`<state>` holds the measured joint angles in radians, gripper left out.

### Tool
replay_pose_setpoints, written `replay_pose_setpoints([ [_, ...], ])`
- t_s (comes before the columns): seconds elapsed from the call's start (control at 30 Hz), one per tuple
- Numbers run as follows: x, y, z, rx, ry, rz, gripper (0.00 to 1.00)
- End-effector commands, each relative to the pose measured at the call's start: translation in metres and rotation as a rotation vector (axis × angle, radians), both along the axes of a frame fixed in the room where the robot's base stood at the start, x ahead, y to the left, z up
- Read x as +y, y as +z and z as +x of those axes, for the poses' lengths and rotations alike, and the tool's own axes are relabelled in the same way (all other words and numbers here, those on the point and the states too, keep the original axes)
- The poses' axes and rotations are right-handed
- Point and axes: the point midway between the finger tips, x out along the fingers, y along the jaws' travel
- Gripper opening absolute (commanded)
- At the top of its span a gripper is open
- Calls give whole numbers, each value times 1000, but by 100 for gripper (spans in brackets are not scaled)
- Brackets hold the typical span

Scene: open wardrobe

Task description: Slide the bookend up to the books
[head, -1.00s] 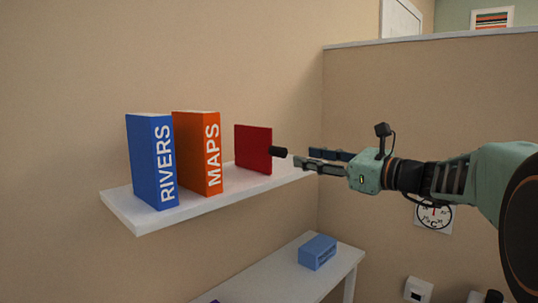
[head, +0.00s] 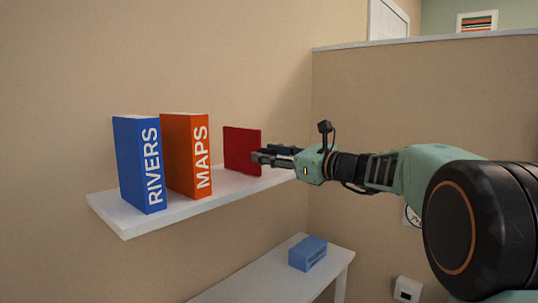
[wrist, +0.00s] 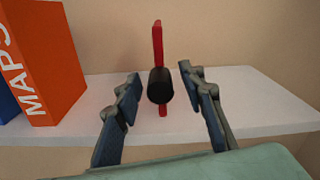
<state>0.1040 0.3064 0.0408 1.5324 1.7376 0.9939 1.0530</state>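The red bookend (head: 241,148) stands upright on the white shelf (head: 130,223), to the right of the books and apart from them. In the wrist view the bookend (wrist: 157,42) is seen edge-on, with its black knob (wrist: 160,86) facing me. The blue RIVERS book (head: 138,163) and the orange MAPS book (head: 187,153) stand upright on the left part of the shelf. My gripper (head: 265,155) is at the knob side of the bookend. In the wrist view my gripper (wrist: 157,82) is open, its fingers on either side of the knob with gaps to both.
Between the MAPS book and the bookend the shelf is clear. A lower white table (head: 262,272) carries a blue block-shaped object (head: 308,254). A beige wall stands behind the shelf, and another wall (head: 420,90) is at the right.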

Motion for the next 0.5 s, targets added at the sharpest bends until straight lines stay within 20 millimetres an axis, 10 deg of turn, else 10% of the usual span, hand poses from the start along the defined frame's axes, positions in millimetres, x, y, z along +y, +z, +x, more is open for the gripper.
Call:
replay_pose_setpoints([
  [0.3, 0, 0, 0, 0, 0, 0, 1],
  [0.5, 0, 0, 0, 0, 0, 0, 0],
])
